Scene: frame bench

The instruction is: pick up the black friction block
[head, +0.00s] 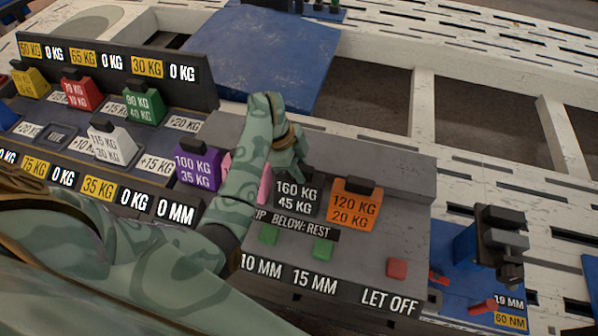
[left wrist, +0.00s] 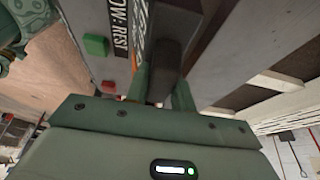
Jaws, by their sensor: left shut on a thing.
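The black friction block (head: 296,198), marked 160 KG and 45 KG, stands in the row on the grey bench between a pink block and the orange block (head: 352,208). My left gripper (head: 289,166) comes down on its top from behind and hides its upper part. In the left wrist view the two green fingers (left wrist: 160,86) are closed on either side of a dark upright piece (left wrist: 176,48), the top of the black block. I cannot tell whether the block is clear of the bench. My right gripper is not in view.
The purple block (head: 196,168) and mostly hidden pink block (head: 265,184) stand left of the black one. Green pads (head: 322,250) and a red pad (head: 397,268) lie in front. A blue fixture (head: 480,245) stands at right. A blue panel (head: 270,50) lies behind.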

